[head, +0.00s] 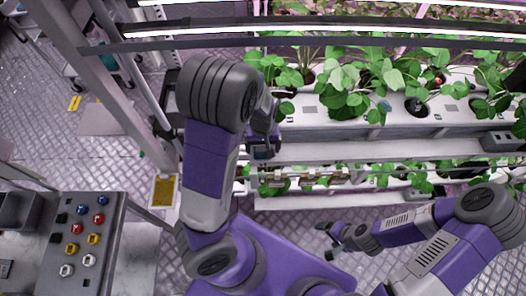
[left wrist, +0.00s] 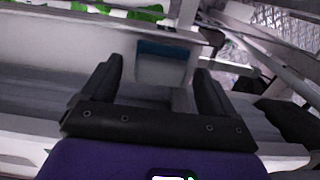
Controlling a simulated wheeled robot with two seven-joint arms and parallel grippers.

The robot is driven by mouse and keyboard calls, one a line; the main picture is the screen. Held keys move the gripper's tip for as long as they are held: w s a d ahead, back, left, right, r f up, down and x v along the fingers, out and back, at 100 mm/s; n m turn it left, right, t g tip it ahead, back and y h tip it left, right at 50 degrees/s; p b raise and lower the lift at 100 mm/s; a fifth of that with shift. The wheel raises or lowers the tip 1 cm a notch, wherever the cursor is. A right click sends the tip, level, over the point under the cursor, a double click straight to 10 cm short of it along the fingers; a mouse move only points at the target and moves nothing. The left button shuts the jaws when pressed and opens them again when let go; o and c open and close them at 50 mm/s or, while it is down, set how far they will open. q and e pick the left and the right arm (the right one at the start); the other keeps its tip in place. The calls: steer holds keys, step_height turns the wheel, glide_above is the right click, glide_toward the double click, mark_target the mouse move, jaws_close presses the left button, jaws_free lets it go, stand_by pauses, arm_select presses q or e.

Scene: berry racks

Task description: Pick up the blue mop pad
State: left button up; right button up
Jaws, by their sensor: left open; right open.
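A flat dark-blue piece (left wrist: 163,49), which may be the mop pad, shows in the left wrist view on top of a pale block, beyond the fingertips. I cannot make out the mop pad for sure in the head view. My left gripper (head: 263,146) is at the front of the plant rack; in the left wrist view it (left wrist: 157,75) is open and empty, its two dark fingers on either side of the view of the blue piece and apart from it. My right gripper (head: 334,240) is open and empty, low over the floor at the right.
A white plant rack (head: 310,113) with several leafy plants fills the back, with a lower shelf (head: 400,149) below it. A metal bench (head: 122,240) with coloured knobs stands at the left. A metal post (head: 105,85) rises near my left arm.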

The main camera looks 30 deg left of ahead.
arm_select(q)
steer(key=shift+s, duration=0.15)
steer(key=shift+c, duration=0.3)
steer(key=c, duration=1.1)
steer(key=shift+c, duration=0.2)
